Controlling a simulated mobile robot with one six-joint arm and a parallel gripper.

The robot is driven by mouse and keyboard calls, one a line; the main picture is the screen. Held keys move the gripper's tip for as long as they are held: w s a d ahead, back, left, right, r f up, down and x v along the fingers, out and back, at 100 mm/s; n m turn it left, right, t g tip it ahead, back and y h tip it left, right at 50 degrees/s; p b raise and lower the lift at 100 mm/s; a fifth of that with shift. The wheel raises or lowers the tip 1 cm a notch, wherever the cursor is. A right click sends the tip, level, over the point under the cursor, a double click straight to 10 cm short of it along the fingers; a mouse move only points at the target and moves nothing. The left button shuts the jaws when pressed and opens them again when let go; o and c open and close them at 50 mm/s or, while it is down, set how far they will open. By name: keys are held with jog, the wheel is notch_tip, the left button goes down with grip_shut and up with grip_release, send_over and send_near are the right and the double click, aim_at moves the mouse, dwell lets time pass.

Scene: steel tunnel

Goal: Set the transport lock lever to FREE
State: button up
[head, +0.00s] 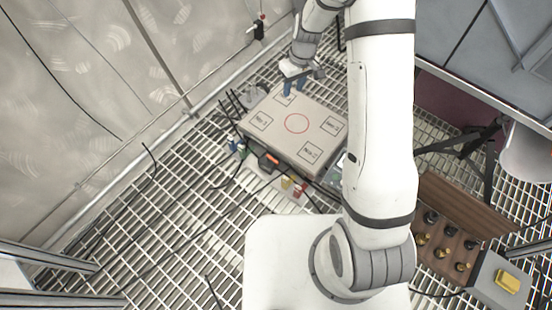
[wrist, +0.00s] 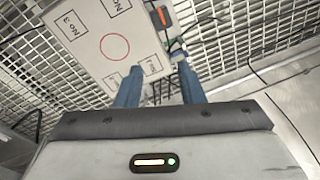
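A pale flat-topped box (head: 270,118) with a red circle and labelled squares on top stands on the grating. It also shows in the wrist view (wrist: 85,55). Another orange part (head: 269,160) sits on the box's near side, also in the wrist view (wrist: 161,16). No FREE marking is readable. My gripper (head: 293,90), with blue fingers, is over the box's far edge; in the wrist view (wrist: 158,68) the fingers are apart.
Dark cables run over the grating around the box. Small yellow (head: 286,182) and red (head: 300,189) parts lie by its near side. A wooden case (head: 453,200) with several knobs is at the right. A small black wall unit (head: 259,30) with a red part is at the back.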

jog(key=a+f+n+b, duration=0.1)
jog(key=f+b, duration=0.3)
jog(key=f, duration=1.1)
jog(key=a+f+n+g+b, duration=0.1)
jog(key=a+f+b, duration=0.2)
jog(key=f, duration=1.2)
jog(key=a+f+n+b, duration=0.1)
jog(key=f+b, duration=0.4)
jog(key=f, duration=1)
jog(key=shift+s+a+f+b, duration=0.15)
jog(key=shift+a+b, duration=0.25)
jog(key=shift+a, duration=0.05)
grip_shut()
